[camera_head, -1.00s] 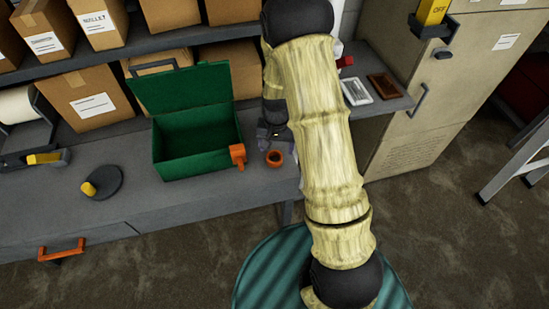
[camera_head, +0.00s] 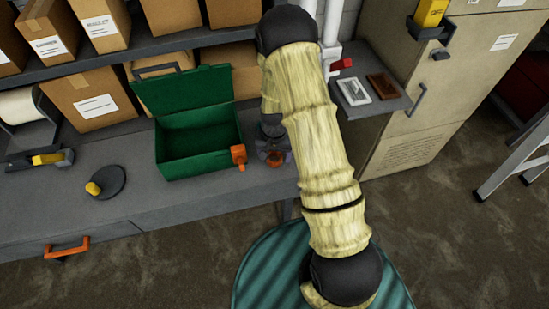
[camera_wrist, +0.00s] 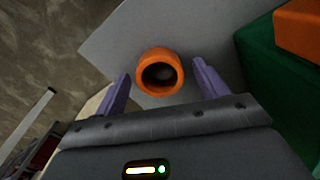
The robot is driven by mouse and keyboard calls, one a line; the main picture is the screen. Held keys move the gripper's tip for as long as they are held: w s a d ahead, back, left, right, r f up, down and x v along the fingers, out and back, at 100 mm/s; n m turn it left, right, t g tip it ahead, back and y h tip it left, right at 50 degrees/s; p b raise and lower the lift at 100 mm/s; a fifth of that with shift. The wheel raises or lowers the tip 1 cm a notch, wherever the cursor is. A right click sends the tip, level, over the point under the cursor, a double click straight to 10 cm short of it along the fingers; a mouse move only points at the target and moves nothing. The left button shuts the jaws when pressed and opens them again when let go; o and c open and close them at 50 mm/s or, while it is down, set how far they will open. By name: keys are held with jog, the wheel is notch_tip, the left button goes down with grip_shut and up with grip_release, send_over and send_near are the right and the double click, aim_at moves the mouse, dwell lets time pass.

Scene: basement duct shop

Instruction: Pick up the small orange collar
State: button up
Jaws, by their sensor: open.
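The small orange collar (camera_wrist: 160,72) is a short ring with a dark hole. In the wrist view it lies between and just beyond the two purple fingertips of my gripper (camera_wrist: 160,80), with a gap on each side. My gripper is open and empty. In the head view my gripper (camera_head: 272,150) is over the bench beside the green box, and the collar (camera_head: 276,159) shows only partly below it. The exact height of the fingers over the collar cannot be told.
The open green toolbox (camera_head: 195,165) with an orange latch (camera_head: 239,155) stands just left of my gripper. A dark round disc with a yellow knob (camera_head: 93,188) lies further left on the bench (camera_head: 150,215). Cardboard boxes (camera_head: 92,100) stand behind. The bench's front edge is close.

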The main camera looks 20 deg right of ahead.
jog(key=c, duration=1.1)
jog(key=shift+r, duration=0.1)
notch_tip(320, 180, up, 10)
jog(key=b, duration=0.3)
